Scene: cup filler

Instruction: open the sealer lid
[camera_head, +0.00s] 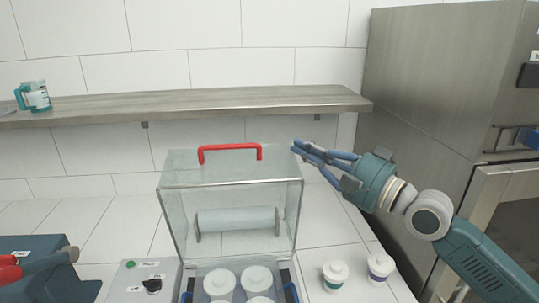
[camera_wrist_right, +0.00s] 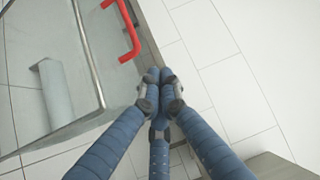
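The sealer lid (camera_head: 167,205) is a clear box with a framed rim. It appears to stand raised, its open side facing me, behind several white cups. Its red handle (camera_head: 230,148) is on top, and a pale roll (camera_head: 237,219) shows inside. In the right wrist view the handle (camera_wrist_right: 134,45) is at the upper middle. My right gripper (camera_head: 297,148) is just right of the lid's upper right corner, apart from the handle. In the wrist view its blue fingers (camera_wrist_right: 160,75) come together at the tips with nothing between them. My left gripper is not in view.
A shelf (camera_head: 200,103) runs along the wall behind the lid, with a teal-handled jug (camera_head: 37,97) on it. A steel cabinet (camera_head: 430,90) stands at the right. Two lidded pots (camera_head: 335,274) (camera_head: 380,266) sit right of the sealer. A control box (camera_head: 150,283) is at the left.

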